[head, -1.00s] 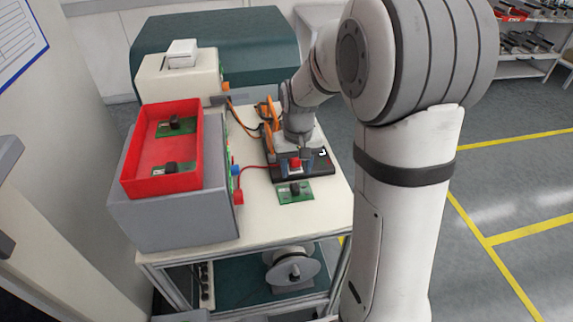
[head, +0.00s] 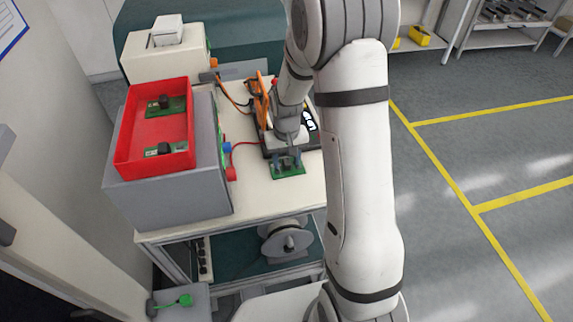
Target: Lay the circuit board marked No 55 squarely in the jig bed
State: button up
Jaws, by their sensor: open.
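A green circuit board (head: 288,173) lies on the cream trolley top, just in front of the dark jig (head: 313,141). A dark block stands on its middle. My gripper (head: 287,162) points down over this board, with its fingers open and apart beside the block. I cannot tell whether they touch it. My arm and gripper hide much of the jig, including its bed. Orange clamps (head: 261,105) stand at its left. Two more green boards, one far (head: 166,106) and one near (head: 165,149), lie in the red tray. No board number is legible.
The red tray (head: 122,140) sits on a grey box (head: 170,205) at the left of the trolley top (head: 245,195). A cream machine (head: 165,55) stands behind. Cables cross beside the jig. A spool (head: 286,240) is on the lower shelf. The floor at right is clear.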

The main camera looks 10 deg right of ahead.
jog(key=shift+c, duration=0.5)
grip_shut()
